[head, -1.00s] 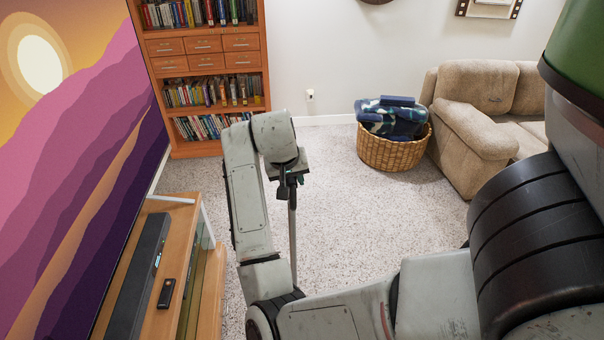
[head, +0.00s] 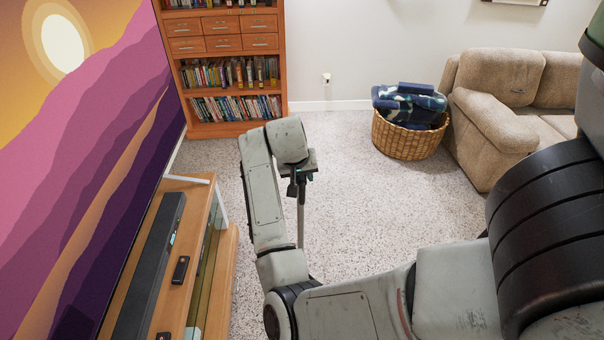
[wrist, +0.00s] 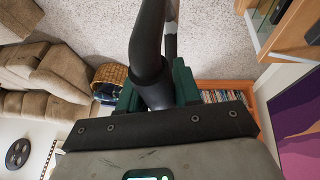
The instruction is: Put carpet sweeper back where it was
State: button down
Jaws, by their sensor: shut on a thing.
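My gripper (head: 301,176) is at the end of my arm, above the carpet in the middle of the head view. It is shut on the carpet sweeper (head: 300,218), seen as a thin grey pole hanging down below the gripper. In the wrist view, the sweeper's dark handle (wrist: 150,60) passes between the green finger pads of my gripper (wrist: 157,88). My arm hides the lower end of the sweeper in the head view, so its foot and any contact with the floor cannot be seen.
An orange-brown bookcase (head: 225,45) stands against the back wall. A wicker basket of blankets (head: 405,140) and a beige sofa (head: 495,120) are on the right. A low TV stand (head: 200,215) with a soundbar (head: 150,265) is on the left. Carpet between them is clear.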

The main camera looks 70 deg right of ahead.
jog(key=shift+f, duration=0.25)
jog(key=shift+s+f, duration=0.15)
jog(key=shift+f, duration=0.3)
jog(key=c, duration=1.1)
grip_release()
jog(key=shift+a+f, duration=0.1)
jog(key=shift+f, duration=0.1)
jog(key=shift+c, duration=0.2)
jog(key=o, duration=0.4)
jog(key=shift+r, duration=0.1)
jog(key=shift+c, duration=0.2)
jog(key=shift+r, duration=0.2)
jog(key=b+v, duration=0.1)
jog(key=v, duration=1.2)
jog(key=shift+w+d+r, duration=0.2)
jog(key=shift+d+r, duration=0.05)
jog(key=shift+d, duration=0.05)
